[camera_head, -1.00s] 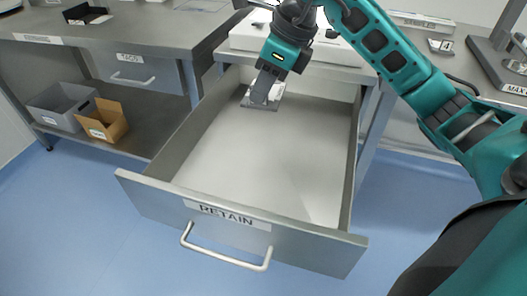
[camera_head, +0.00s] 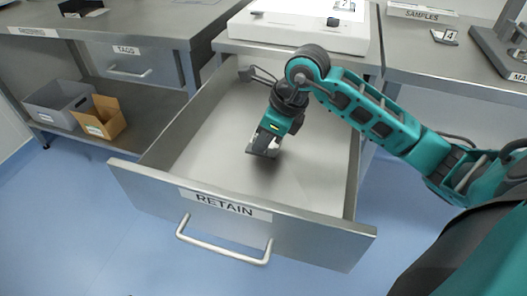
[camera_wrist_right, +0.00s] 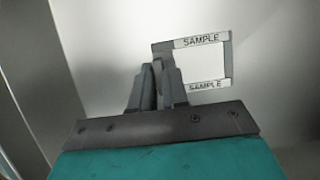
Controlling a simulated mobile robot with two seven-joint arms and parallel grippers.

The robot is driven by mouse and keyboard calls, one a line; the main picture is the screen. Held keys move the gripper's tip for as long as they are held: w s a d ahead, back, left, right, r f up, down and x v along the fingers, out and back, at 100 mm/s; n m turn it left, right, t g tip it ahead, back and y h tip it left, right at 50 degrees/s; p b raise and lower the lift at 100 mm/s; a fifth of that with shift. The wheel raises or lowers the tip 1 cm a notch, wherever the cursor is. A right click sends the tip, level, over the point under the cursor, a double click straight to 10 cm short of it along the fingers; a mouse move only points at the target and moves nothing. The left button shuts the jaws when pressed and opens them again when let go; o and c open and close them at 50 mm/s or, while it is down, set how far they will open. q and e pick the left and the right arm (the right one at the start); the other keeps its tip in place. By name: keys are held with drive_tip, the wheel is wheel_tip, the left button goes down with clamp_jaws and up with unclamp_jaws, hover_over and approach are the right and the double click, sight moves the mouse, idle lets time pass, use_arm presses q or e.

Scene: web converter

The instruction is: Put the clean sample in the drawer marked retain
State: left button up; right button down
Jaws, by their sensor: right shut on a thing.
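The drawer marked RETAIN (camera_head: 224,204) is pulled well open in the head view, and its floor looks bare apart from my gripper's area. My right gripper (camera_head: 262,148) is down inside the drawer, around its middle. In the right wrist view the gripper (camera_wrist_right: 158,85) is shut on the edge of the sample (camera_wrist_right: 203,64), a pale square with a grey frame and two labels reading SAMPLE. In the head view the sample is mostly hidden by the gripper. I cannot tell whether it touches the drawer floor. My left gripper is not in view.
A white tray (camera_head: 299,34) stands on the counter behind the drawer. A stand marked SAMPLES (camera_head: 422,14) and a piece marked 4 (camera_head: 444,37) are at the right. A closed drawer marked TAGS (camera_head: 128,66) and two bins (camera_head: 62,104) are at the left.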

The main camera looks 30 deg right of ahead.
sight(271, 153)
wheel_tip(271, 153, down, 4)
drive_tip(key=shift+r+b, duration=0.15)
drive_tip(key=shift+b, duration=0.15)
drive_tip(key=c, duration=1.1)
unclamp_jaws()
drive_tip(key=shift+r, duration=0.1)
